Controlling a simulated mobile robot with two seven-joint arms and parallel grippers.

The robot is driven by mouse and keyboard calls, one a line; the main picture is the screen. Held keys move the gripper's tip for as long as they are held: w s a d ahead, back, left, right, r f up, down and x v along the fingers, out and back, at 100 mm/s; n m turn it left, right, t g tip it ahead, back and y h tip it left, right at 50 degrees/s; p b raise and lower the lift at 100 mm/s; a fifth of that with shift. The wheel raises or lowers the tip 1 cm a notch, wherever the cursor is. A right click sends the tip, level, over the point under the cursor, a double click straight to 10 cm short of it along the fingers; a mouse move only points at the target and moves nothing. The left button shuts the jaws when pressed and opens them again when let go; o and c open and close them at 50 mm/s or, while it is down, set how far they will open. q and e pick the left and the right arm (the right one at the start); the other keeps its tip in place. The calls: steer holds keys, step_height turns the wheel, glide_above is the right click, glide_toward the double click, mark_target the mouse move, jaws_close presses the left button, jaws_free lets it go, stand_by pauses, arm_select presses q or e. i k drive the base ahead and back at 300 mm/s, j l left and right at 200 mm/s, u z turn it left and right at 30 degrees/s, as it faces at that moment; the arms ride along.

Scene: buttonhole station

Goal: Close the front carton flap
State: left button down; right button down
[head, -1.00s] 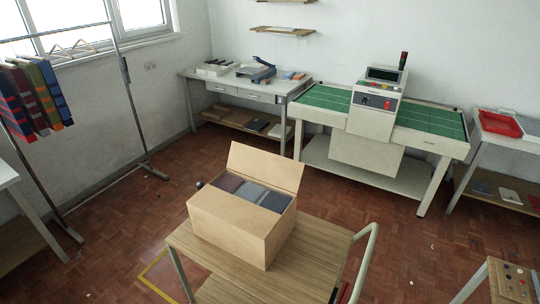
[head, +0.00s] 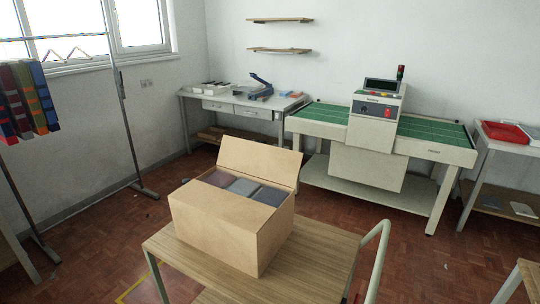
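An open cardboard carton (head: 225,230) stands on a wooden-topped trolley (head: 312,262) in the lower middle of the head view. One flap (head: 260,160) stands up along the carton's far side, leaning back. Folded cloth items (head: 243,187) in dark red, grey-blue and dark blue fill the carton. I see no raised flap on the near side; whether one hangs flat against the near wall I cannot tell. Neither of my grippers is in view.
The trolley has a pale curved handle (head: 377,262) on its right. Behind stand a green-topped machine table (head: 432,127) and a grey workbench (head: 235,104). A garment rack (head: 122,90) stands at left. Red-brown floor is open between them.

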mark_target(280, 165)
steer(key=i+l, duration=0.15)
steer(key=l, duration=0.2)
steer(key=i+l+u, duration=0.1)
steer(key=l, duration=0.25)
steer(key=i+l, duration=0.1)
steer(key=l, duration=0.25)
steer(key=i+l+u, duration=0.1)
steer(key=l, duration=0.25)
steer(key=i+l+u, duration=0.1)
steer(key=l, duration=0.3)
